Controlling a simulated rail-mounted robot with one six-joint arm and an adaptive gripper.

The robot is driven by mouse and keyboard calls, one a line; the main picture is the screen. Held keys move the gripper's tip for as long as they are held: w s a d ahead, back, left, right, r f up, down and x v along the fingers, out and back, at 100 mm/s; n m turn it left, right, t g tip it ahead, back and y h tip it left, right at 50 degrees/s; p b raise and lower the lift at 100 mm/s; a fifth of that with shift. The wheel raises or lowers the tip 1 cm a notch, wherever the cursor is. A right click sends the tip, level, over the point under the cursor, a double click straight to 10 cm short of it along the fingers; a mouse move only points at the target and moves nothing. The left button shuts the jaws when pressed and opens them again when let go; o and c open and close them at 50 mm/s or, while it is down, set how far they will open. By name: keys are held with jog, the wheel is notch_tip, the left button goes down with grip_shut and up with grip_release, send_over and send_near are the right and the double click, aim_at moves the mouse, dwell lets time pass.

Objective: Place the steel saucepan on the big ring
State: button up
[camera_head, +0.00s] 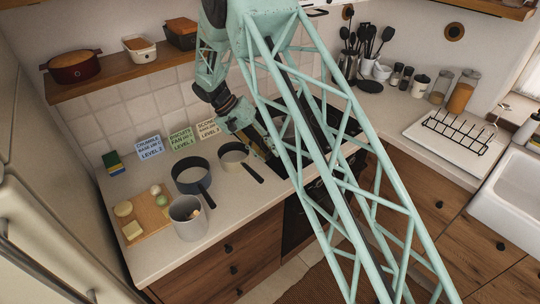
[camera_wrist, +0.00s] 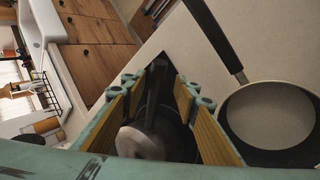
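The dark hob (camera_head: 333,115) is mostly hidden behind my arm, and I cannot make out the big ring.
A grey pot (camera_head: 188,222) and a wooden board (camera_head: 150,218) stand further left. Label cards (camera_head: 183,139) stand behind. A shelf (camera_head: 120,73) hangs above.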

jog(key=v, duration=1)
jog(key=shift+r, duration=0.1)
